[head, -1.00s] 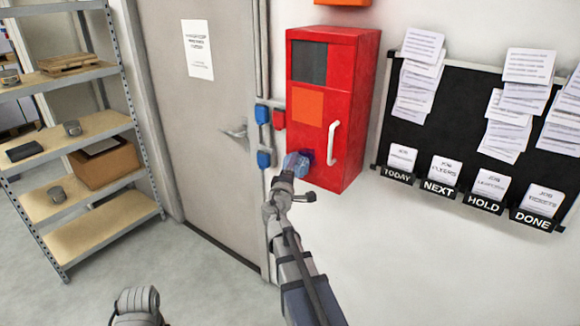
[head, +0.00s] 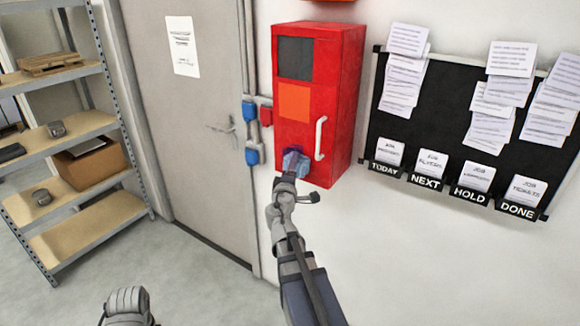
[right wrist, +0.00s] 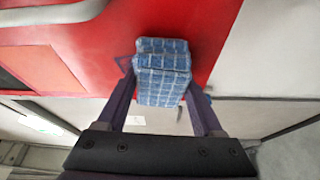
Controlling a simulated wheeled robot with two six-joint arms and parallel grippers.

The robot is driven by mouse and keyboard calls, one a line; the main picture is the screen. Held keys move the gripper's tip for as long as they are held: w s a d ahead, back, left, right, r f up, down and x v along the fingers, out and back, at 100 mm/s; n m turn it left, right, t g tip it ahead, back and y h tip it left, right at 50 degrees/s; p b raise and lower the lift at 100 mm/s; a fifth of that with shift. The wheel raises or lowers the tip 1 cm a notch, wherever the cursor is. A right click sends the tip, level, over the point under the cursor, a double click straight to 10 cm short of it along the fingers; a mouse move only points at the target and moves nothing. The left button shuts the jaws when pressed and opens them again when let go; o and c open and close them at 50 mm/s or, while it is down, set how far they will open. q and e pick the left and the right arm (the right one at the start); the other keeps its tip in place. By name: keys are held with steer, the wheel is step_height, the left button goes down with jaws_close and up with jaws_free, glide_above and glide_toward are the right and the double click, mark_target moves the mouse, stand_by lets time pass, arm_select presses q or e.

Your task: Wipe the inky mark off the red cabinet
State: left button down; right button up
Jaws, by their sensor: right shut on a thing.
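The red cabinet (head: 335,100) hangs on the wall, with a dark panel, an orange panel and a white handle. My right gripper (head: 286,180) is shut on a blue checked cloth pad (head: 295,162), held at the cabinet's lower front, left of the handle. The right wrist view shows the pad (right wrist: 162,68) between the fingers, against or very near the red face; contact is hard to judge. A purplish inky mark (right wrist: 123,63) shows beside the pad there; the pad hides part of this area.
Blue and red sockets (head: 251,112) sit on the wall left of the cabinet, beside a grey door (head: 190,130). A black board (head: 460,120) with papers hangs to the right. A shelf unit (head: 75,135) stands at far left. The floor in front is clear.

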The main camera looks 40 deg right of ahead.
mark_target(276, 148)
steer(key=shift+s+d, duration=0.25)
steer(key=shift+s, duration=0.3)
steer(key=shift+s+d, duration=0.25)
steer(key=shift+s, duration=0.25)
steer(key=shift+r+p, duration=0.95)
steer(key=shift+w+a+f, duration=0.1)
steer(key=shift+w, duration=0.1)
steer(key=shift+w+a, duration=0.3)
steer(key=shift+w, duration=0.45)
steer(key=shift+w+a, duration=0.25)
steer(key=shift+w, duration=0.45)
steer(key=shift+w, duration=0.1)
steer(key=shift+w+a, duration=0.35)
steer(key=shift+w, duration=0.35)
steer(key=shift+w+a, duration=0.35)
steer(key=shift+w, duration=0.35)
steer(key=shift+w, duration=0.1)
steer(key=shift+w+a, duration=0.3)
steer(key=shift+w, duration=0.45)
steer(key=shift+w+a, duration=0.3)
steer(key=shift+w, duration=0.45)
